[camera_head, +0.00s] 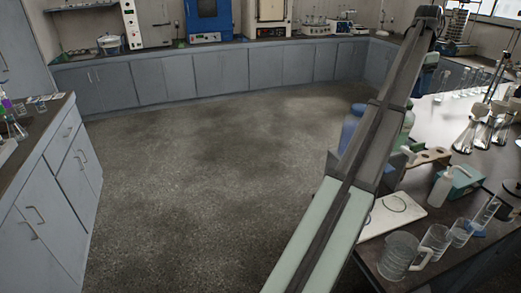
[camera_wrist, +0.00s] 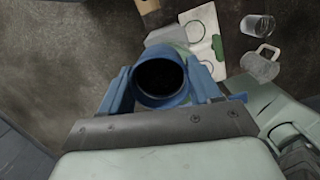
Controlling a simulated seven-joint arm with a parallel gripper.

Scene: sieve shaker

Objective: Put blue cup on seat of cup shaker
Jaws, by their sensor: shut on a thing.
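In the wrist view the blue cup (camera_wrist: 163,99) is upright with its dark opening toward the camera. My gripper (camera_wrist: 160,84) is shut on it, one blue finger on each side. Beyond the cup lies a flat white plate with a dark ring (camera_wrist: 202,52), partly covered by the cup and a finger. The plate also shows on the right bench in the head view (camera_head: 393,214). I cannot tell whether it is the shaker's seat. My arm hides my gripper in the head view; blue shapes beside the arm are unclear.
A clear mug (camera_head: 400,254) and glass beakers (camera_head: 436,239) stand right of the plate near the bench edge. A white squeeze bottle (camera_head: 440,188), a teal rack (camera_head: 463,180) and several flasks (camera_head: 468,132) crowd the bench behind. The floor (camera_head: 200,180) is clear.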

